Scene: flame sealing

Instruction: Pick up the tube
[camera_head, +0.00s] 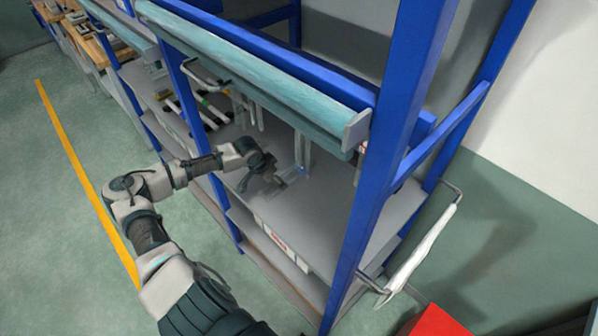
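My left gripper (268,180) reaches in over the grey middle shelf (320,210) of a blue-framed rack. Its fingers are small and dark, and I cannot tell whether they are open or shut. Just right of the fingers is a pale, see-through piece (291,174), touching or very close to them. A pale upright piece (302,150) stands behind it. Several slim rods with white, dark and green parts (205,112) lie farther left on the shelf. I cannot tell which of these is the tube. My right gripper is not in view.
A teal roller-like bar (260,85) runs along the rack's front above the gripper. A blue post (385,150) stands to the right. A white bar on brackets (425,248) sticks out at the rack's right side. A red object (435,322) is at the bottom right.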

